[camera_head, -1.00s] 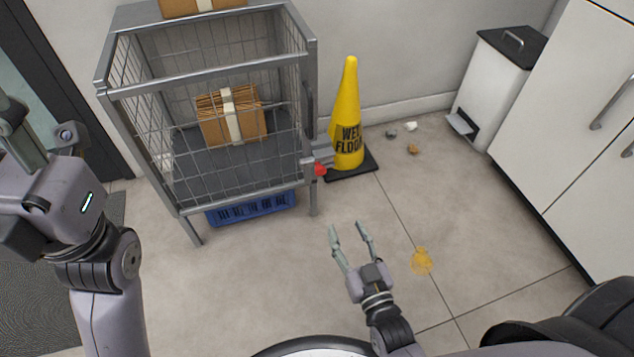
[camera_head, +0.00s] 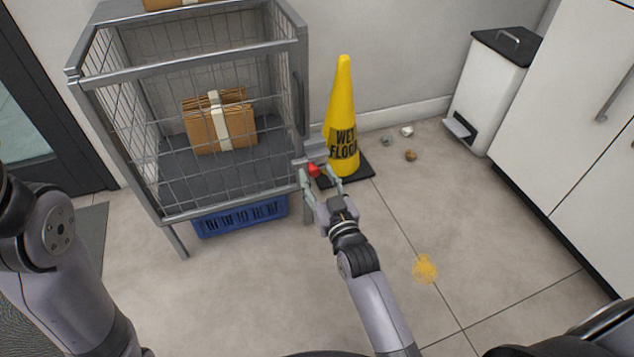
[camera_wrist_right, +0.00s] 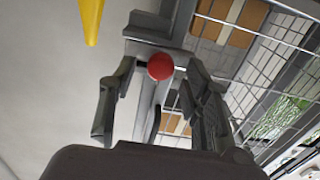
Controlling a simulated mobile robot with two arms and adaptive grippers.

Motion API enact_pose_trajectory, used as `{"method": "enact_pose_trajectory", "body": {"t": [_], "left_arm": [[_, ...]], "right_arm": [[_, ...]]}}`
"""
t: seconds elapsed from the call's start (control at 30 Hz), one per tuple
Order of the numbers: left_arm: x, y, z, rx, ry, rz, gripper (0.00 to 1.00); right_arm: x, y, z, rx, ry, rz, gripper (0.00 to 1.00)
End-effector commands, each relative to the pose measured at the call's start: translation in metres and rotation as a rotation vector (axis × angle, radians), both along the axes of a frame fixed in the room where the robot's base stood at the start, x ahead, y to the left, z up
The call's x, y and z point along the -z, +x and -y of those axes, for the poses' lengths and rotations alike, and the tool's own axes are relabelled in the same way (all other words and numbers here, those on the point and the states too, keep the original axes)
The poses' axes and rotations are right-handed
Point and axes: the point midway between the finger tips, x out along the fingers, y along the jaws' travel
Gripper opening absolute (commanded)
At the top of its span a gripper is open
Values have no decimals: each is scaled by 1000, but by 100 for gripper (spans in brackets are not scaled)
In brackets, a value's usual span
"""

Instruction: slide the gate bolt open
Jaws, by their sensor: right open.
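The gate bolt's red knob (camera_head: 314,170) sits on a grey bracket (camera_head: 312,150) at the right front post of the wire cage (camera_head: 185,72). My right gripper (camera_head: 321,176) is open with its fingertips at the knob. In the right wrist view the red knob (camera_wrist_right: 160,66) shows between the two spread fingers of my right gripper (camera_wrist_right: 158,95), with a gap on both sides. Whether the knob is level with the fingertips in depth is hard to tell. My left arm shows at the left edge of the head view, but its gripper is out of view.
A yellow wet floor cone (camera_head: 343,105) stands just right of the bolt. A cardboard box (camera_head: 235,130) is inside the cage, and a blue crate (camera_head: 240,216) is beneath it. A white bin (camera_head: 485,85) and cabinets (camera_head: 590,110) stand at the right.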

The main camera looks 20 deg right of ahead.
Motion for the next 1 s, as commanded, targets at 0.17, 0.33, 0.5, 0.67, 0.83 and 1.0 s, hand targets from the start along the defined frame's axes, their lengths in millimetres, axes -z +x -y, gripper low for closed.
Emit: {"method": "enact_pose_trajectory", "body": {"t": [0.17,0.33,0.5,0.67,0.83,1.0], "left_arm": [[-1,-5,0,-1,2,15,40],[-2,-5,1,-1,1,16,40],[-2,-5,1,-1,2,15,40],[-2,-5,1,-1,2,15,40],[-1,-5,1,-1,2,15,40],[-1,-5,1,0,2,15,40]], "right_arm": [[0,9,0,0,0,0,44],[-1,10,0,0,0,-1,44],[0,10,0,0,0,-1,39],[0,10,0,0,0,0,28],[0,9,0,0,0,0,17],[0,9,0,0,-1,0,5]]}}
